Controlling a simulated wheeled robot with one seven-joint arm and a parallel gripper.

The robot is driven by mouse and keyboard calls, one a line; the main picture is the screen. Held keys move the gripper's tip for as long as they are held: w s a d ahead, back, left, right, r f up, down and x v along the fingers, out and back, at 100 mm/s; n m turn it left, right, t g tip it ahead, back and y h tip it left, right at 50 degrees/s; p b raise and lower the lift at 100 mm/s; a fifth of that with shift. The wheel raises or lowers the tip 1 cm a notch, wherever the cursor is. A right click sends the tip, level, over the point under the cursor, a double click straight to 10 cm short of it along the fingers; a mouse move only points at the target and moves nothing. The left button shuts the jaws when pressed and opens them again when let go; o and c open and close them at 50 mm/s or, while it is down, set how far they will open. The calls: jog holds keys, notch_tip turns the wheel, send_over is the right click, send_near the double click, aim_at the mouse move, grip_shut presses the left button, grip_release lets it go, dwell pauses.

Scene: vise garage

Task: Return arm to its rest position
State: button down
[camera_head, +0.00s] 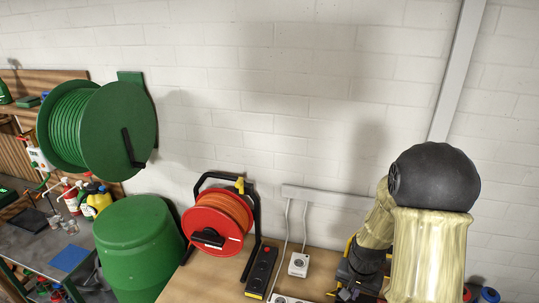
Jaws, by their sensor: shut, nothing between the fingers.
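My arm is folded at the right of the head view, with a black rounded joint on top and pale tan links below. The dark end of the arm with my gripper (347,293) is low in the picture, left of the front link and over the wooden bench (212,272). The gripper is shut with nothing in it. Its tips are small and partly cut off by the bottom edge.
A green barrel (137,245) stands left. A green hose reel (118,130) hangs on the white wall (280,100).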

jog(key=s+a+r+n+t+b, duration=0.1)
jog(key=s+a+r+n, duration=0.4)
jog(key=s, duration=0.5)
notch_tip(320, 180, up, 3)
jog(key=a+b, duration=0.1)
jog(key=a, duration=0.1)
jog(key=shift+a+r+n+t, duration=0.15)
jog(key=shift+a+n+t, duration=0.15)
